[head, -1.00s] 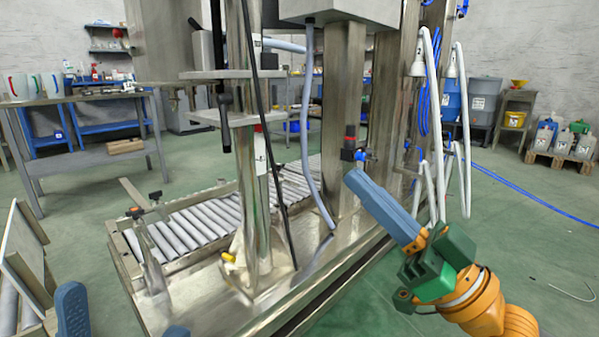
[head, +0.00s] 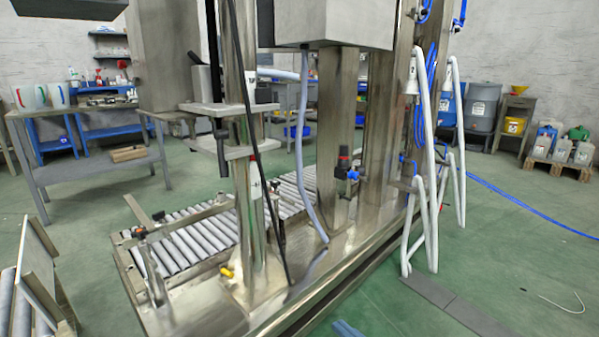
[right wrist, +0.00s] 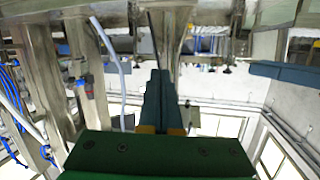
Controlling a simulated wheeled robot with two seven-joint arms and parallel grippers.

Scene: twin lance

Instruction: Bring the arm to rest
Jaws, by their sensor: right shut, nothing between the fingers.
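My right gripper (right wrist: 160,78) shows in the right wrist view as two long blue-grey fingers lying together, with nothing between them, in front of a green body. In the head view only a blue fingertip of the right gripper (head: 346,328) shows at the bottom edge; the rest of that arm is out of the picture. A blue-grey bar at the right edge of the right wrist view looks like a finger of my left gripper (right wrist: 285,75); its jaw state does not show. The left gripper is not seen in the head view.
A steel machine frame (head: 338,140) with a roller conveyor (head: 190,240) fills the middle. White tubes (head: 421,215) hang on its right. A grey table (head: 85,108) stands at the left.

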